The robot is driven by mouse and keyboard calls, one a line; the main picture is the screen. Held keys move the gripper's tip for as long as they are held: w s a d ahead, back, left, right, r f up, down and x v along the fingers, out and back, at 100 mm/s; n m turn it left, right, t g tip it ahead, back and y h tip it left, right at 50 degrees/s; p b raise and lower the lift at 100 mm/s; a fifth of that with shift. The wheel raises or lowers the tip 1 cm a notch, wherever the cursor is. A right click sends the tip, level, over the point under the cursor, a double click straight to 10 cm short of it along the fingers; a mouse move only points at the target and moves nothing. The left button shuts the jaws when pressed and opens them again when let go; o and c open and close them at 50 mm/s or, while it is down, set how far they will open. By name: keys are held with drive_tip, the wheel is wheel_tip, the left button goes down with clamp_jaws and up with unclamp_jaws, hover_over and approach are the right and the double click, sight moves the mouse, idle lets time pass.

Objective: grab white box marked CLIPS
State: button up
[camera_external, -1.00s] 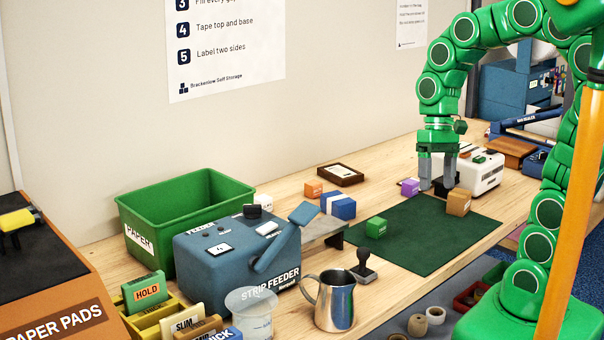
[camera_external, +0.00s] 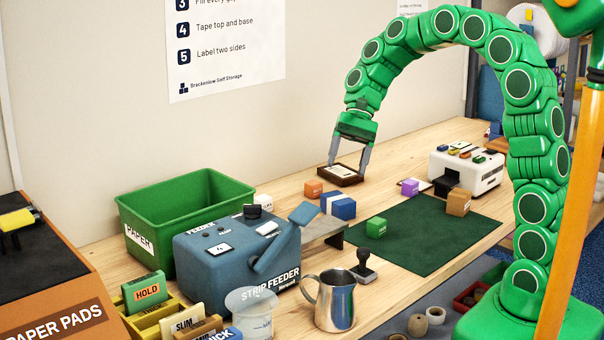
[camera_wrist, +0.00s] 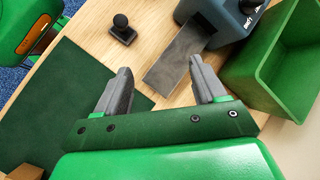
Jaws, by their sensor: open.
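A small white box (camera_external: 265,201) shows in the external view behind the blue strip feeder, beside the green bin. Its lettering is only partly visible and I cannot read it in full; the feeder hides its lower part. My gripper (camera_external: 348,165) is open and empty, pointing down near the back wall, to the right of the white box. In the picture its fingers straddle the brown framed tray (camera_external: 340,176).
The strip feeder (camera_external: 225,260) and green bin (camera_external: 185,195) stand at left. Orange (camera_external: 313,189), blue-and-white (camera_external: 343,207), green (camera_external: 376,228), purple (camera_external: 410,187) and tan (camera_external: 458,202) blocks sit around the green mat (camera_external: 440,245). A steel jug (camera_external: 335,302) stands in front.

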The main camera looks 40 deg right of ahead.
drive_tip(key=w+f+m+y, duration=0.2)
drive_tip(key=w, duration=0.7)
drive_tip(key=m+t+y, duration=0.2)
drive_tip(key=m+y, duration=0.2)
drive_tip(key=m, duration=0.4)
approach(263, 197)
drive_tip(key=a, duration=0.2)
drive_tip(key=s+a+f, duration=0.1)
drive_tip(key=a, duration=0.1)
drive_tip(key=shift+s+a+f, duration=0.1)
drive_tip(key=shift+s+a, duration=0.05)
drive_tip(key=shift+w+d+f, duration=0.25)
drive_tip(key=shift+w+f, duration=0.2)
drive_tip(key=shift+f, duration=0.2)
drive_tip(key=shift+r+x, duration=0.15)
drive_tip(key=shift+x, duration=1.75)
drive_tip(key=shift+r+x, duration=0.1)
drive_tip(key=shift+x, duration=1.8)
drive_tip(key=shift+a, duration=0.15)
drive_tip(key=c, duration=1.1)
drive_tip(key=shift+o, duration=0.2)
drive_tip(key=shift+r, duration=0.1)
